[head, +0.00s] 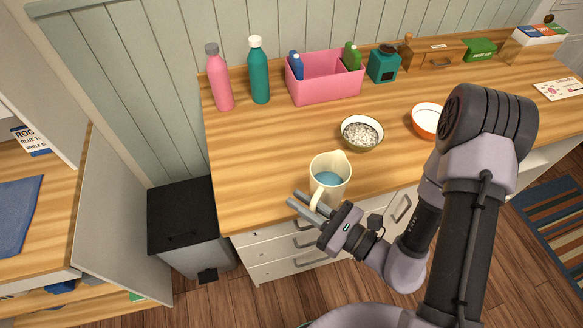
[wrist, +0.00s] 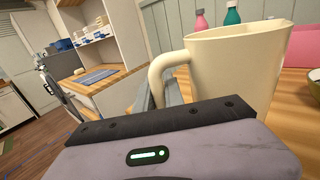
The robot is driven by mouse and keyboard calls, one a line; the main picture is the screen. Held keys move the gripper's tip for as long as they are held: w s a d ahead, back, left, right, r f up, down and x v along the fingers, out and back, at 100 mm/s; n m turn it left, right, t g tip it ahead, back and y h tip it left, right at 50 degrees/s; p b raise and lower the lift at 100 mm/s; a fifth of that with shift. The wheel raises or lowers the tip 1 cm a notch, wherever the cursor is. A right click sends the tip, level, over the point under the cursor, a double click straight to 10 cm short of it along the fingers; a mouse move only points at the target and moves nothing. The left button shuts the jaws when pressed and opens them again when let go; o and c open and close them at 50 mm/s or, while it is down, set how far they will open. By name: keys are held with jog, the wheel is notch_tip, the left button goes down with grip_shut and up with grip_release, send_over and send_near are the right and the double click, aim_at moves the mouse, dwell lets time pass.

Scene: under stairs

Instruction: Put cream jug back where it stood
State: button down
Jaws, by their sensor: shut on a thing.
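The cream jug (head: 330,174) is upright near the front edge of the wooden counter, with something blue inside it. I cannot tell whether its base touches the counter. Its handle faces my gripper. My gripper (head: 308,204) is at the jug's front left side, shut on the handle. In the wrist view the cream jug (wrist: 235,70) fills the upper right, and its handle (wrist: 163,72) runs down between the fingers. The fingertips are partly hidden there by the gripper body.
A bowl of white pieces (head: 362,133) stands just behind the jug to the right. An orange-rimmed bowl (head: 426,121) is farther right. Pink (head: 219,80) and teal (head: 259,72) bottles and a pink caddy (head: 326,82) stand at the back. The counter (head: 246,160) left of the jug is clear.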

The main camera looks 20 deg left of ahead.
jog(key=shift+w+a+f+b, duration=0.85)
jog(key=shift+w+a+b, duration=0.75)
jog(key=shift+w+a, duration=0.15)
jog(key=shift+w+a+f+b, duration=0.8)
jog(key=shift+w+a+b, duration=0.85)
jog(key=shift+w+a, duration=0.15)
jog(key=shift+w+a+f+b, duration=0.85)
jog(key=shift+w+a+b, duration=0.75)
jog(key=shift+w+a, duration=0.15)
jog(key=shift+f, duration=0.15)
jog(key=c, duration=1.4)
grip_release()
jog(key=shift+c, duration=0.2)
